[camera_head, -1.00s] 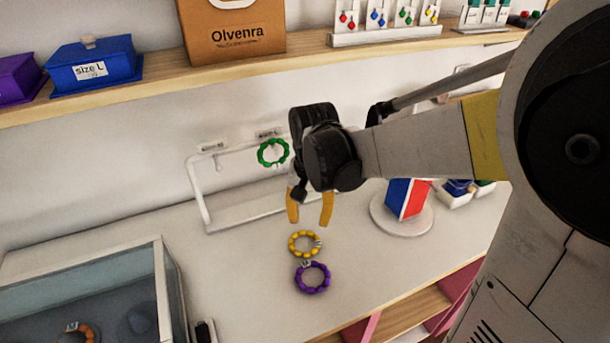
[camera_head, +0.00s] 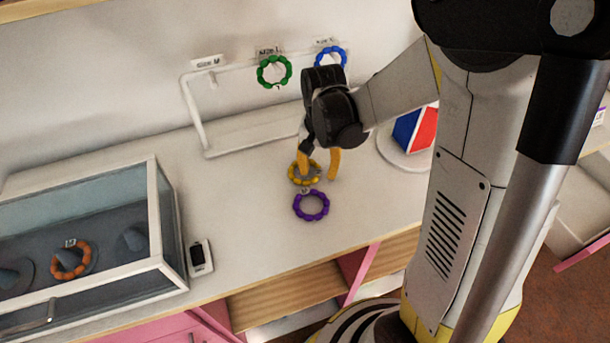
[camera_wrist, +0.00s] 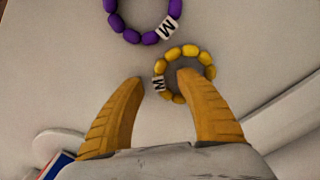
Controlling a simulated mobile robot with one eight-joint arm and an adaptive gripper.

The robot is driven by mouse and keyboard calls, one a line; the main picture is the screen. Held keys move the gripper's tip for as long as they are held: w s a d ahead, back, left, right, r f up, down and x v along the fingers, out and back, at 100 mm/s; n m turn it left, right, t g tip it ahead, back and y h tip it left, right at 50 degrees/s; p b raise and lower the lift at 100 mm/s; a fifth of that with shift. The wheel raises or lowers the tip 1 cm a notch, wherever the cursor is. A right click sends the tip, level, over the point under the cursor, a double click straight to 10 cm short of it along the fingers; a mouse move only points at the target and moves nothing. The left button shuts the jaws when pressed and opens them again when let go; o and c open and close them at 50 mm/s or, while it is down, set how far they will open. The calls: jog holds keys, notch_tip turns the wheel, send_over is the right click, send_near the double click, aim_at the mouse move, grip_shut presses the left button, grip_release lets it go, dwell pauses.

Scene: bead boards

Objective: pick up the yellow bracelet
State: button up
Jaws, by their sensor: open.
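The yellow bracelet (camera_head: 303,183) lies on the white counter. It also shows in the wrist view (camera_wrist: 190,51), with a white bead marked M. My gripper (camera_head: 318,171) has its two orange fingers pointing down, spread apart with nothing held between them. In the wrist view, my gripper (camera_wrist: 160,80) has its right fingertip over the ring's opening, covering some near beads. The left fingertip is outside the ring, to its left. I cannot tell whether a finger touches the bracelet.
A purple bracelet (camera_head: 311,218) lies close to the yellow one. Behind is a white rack (camera_head: 200,120) with green (camera_head: 261,76) and blue (camera_head: 342,53) bracelets. A glass case (camera_head: 160,215) stands left, a small dark-screened device (camera_head: 199,257) beside it. A red-and-blue object (camera_head: 409,128) is right.

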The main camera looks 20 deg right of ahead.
jog(key=shift+f, duration=0.2)
grip_shut()
jog(key=shift+r+p, duration=0.4)
jog(key=shift+r, duration=0.2)
jog(key=r+p, duration=0.1)
jog(key=r, duration=0.1)
jog(key=s+r+p, duration=0.1)
jog(key=shift+d+r, duration=0.15)
jog(key=shift+r, duration=0.25)
jog(key=s+d+r+p, duration=0.3)
jog(key=s+r, duration=0.3)
jog(key=s, duration=0.4)
jog(key=shift+p, duration=0.4)
